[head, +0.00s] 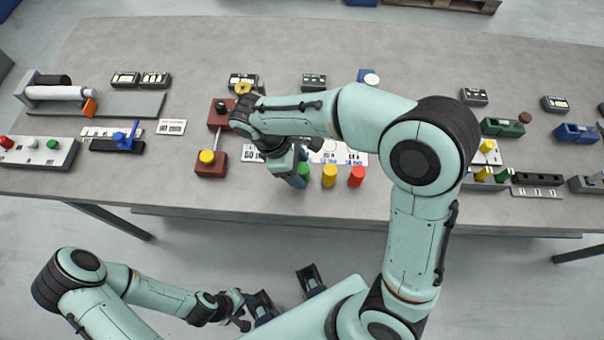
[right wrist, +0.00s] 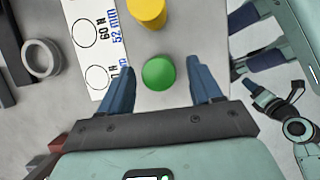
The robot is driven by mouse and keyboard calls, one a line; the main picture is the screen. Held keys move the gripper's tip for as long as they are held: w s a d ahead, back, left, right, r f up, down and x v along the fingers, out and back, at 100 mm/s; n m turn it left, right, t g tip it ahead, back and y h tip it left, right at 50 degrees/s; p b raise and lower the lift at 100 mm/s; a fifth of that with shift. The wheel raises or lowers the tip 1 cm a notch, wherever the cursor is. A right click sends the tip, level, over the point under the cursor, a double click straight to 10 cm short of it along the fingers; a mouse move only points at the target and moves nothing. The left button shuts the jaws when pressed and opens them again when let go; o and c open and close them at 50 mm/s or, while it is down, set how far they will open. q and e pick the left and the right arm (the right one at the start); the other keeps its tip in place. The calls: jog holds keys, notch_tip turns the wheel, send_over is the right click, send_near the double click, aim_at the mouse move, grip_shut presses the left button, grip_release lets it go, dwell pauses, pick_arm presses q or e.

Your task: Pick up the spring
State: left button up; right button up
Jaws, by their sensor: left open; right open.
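The likely springs are short coloured cylinders at the table's front edge: a green one (head: 304,170), a yellow one (head: 329,176) and a red one (head: 356,177). No coils can be made out. My right gripper (right wrist: 160,66) is open, pointing down over the green cylinder. In the right wrist view the green cylinder (right wrist: 158,73) shows end-on between the two blue fingers, apart from both. The yellow cylinder (right wrist: 147,12) stands just beyond. In the head view my right wrist partly hides the green one. My left gripper (head: 287,293) is open and empty, off the table's front.
A printed card (right wrist: 98,45) with circles and force labels lies beside the cylinders. A dark red fixture (head: 212,163) with a yellow knob stands left of my right gripper. Green (head: 502,128) and blue (head: 576,133) bins stand at right.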

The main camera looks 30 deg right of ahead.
jog(key=shift+s+d+f, duration=0.1)
jog(key=shift+d+f, duration=0.05)
jog(key=shift+f, duration=0.15)
jog(key=c, duration=1.1)
